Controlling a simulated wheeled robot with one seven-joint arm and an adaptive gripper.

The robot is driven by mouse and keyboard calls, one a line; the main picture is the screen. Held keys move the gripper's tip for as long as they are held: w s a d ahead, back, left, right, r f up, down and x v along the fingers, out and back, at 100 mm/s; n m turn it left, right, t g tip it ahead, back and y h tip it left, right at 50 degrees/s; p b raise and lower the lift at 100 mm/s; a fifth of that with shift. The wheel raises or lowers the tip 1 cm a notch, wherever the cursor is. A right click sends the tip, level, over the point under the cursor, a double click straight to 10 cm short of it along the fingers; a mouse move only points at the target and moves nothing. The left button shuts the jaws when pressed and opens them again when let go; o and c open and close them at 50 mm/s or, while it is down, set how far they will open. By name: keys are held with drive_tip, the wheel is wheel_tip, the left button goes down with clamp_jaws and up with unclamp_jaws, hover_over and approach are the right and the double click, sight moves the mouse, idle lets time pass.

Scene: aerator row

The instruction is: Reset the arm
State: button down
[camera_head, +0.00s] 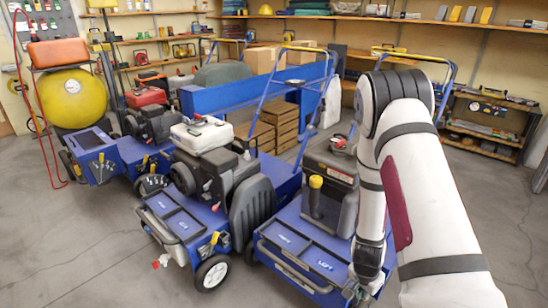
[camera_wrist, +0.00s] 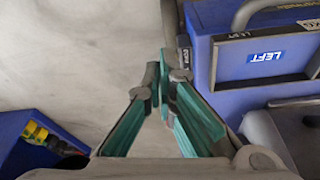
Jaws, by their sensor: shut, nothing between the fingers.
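My arm comes in from the right of the head view and bends down in front of the rightmost blue aerator (camera_head: 300,262). My gripper (camera_wrist: 163,88) shows in the wrist view with its teal-padded fingers drawn together at the tips and nothing held. In the head view only a dark part of it shows at the lower edge. Beside the fingers in the wrist view is a blue housing (camera_wrist: 225,85) with a grey handle frame and a white-on-blue label reading LEFT (camera_wrist: 265,57). I cannot tell whether the fingers touch the housing.
A middle aerator (camera_head: 200,215) and a left aerator (camera_head: 125,150) stand close by in the row. A yellow round tank (camera_head: 75,97) is at the left. Shelves (camera_head: 490,125) line the walls. The concrete floor (camera_head: 90,265) is clear at front left.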

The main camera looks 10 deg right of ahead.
drive_tip(key=s+a+r+n+y, duration=0.15)
drive_tip(key=a+r, duration=0.25)
drive_tip(key=r, duration=0.5)
drive_tip(key=a+r+n+y, duration=0.1)
drive_tip(key=a+r+n, duration=0.3)
drive_tip(key=r, duration=0.5)
drive_tip(key=s+a+r+n+y, duration=0.1)
drive_tip(key=a+r, duration=0.4)
drive_tip(key=r, duration=0.5)
drive_tip(key=s+a+r+n, duration=0.1)
drive_tip(key=s+r+n, duration=0.1)
drive_tip(key=s+r, duration=0.45)
drive_tip(key=s+a+r+n+g, duration=0.1)
drive_tip(key=s+r+n, duration=0.15)
drive_tip(key=s, duration=0.75)
drive_tip(key=s+a+r+n, duration=0.2)
drive_tip(key=s+r, duration=0.3)
drive_tip(key=s, duration=0.3)
wheel_tip(320, 180, up, 30)
drive_tip(key=t+p, duration=0.4)
drive_tip(key=p, duration=2.5)
drive_tip(key=shift+w+d+h, duration=0.2)
drive_tip(key=shift+d+h, duration=0.25)
